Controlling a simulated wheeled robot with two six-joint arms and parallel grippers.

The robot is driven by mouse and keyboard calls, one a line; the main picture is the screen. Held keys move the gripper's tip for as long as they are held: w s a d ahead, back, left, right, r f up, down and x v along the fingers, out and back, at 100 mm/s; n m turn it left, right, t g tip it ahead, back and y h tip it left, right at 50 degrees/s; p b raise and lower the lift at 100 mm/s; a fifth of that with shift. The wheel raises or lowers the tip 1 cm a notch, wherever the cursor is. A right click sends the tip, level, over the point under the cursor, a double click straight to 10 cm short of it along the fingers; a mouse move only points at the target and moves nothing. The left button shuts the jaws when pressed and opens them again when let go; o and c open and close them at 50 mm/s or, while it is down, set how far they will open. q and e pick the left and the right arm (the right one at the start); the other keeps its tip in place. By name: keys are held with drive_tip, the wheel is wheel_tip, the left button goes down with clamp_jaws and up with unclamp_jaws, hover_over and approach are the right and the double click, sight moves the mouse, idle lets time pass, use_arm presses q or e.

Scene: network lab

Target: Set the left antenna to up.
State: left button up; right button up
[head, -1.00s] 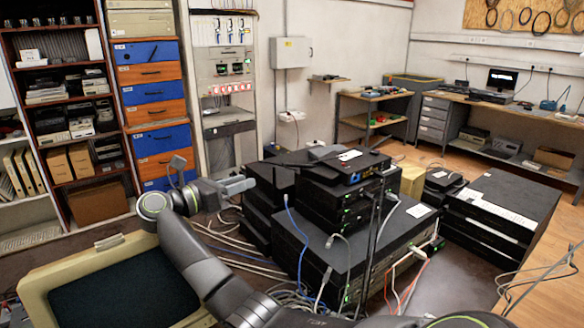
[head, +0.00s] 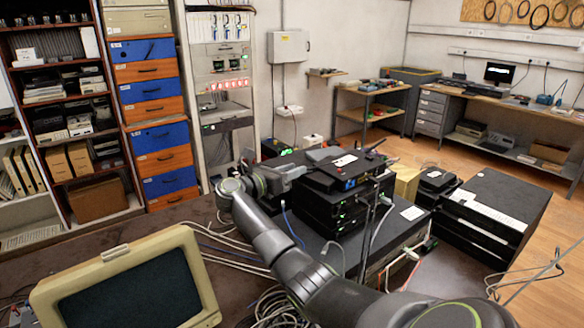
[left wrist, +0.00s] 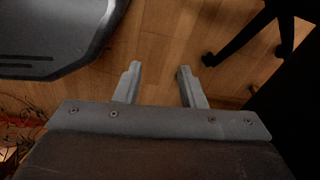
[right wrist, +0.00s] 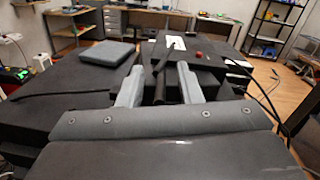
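The black router (head: 345,168) with a white label lies on top of the equipment stack. It also shows in the right wrist view (right wrist: 205,62). One thin antenna (head: 377,144) slants up at its right in the head view. In the right wrist view, a black rod, seemingly the left antenna (right wrist: 160,82), points toward the camera between my right fingers. My right gripper (head: 298,171) is at the router's left side; its fingers (right wrist: 159,84) stand apart, with gaps beside the rod. My left gripper (left wrist: 157,75) is open and empty above the wooden floor, outside the head view.
A grey flat box (right wrist: 106,53) lies left of the fingers in the right wrist view. Cables hang around the stack. An old beige monitor (head: 184,250) stands at front left, and a black cabinet (head: 500,205) at right. A chair base (left wrist: 262,35) is near my left gripper.

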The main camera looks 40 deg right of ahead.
clamp_jaws()
idle(0.5)
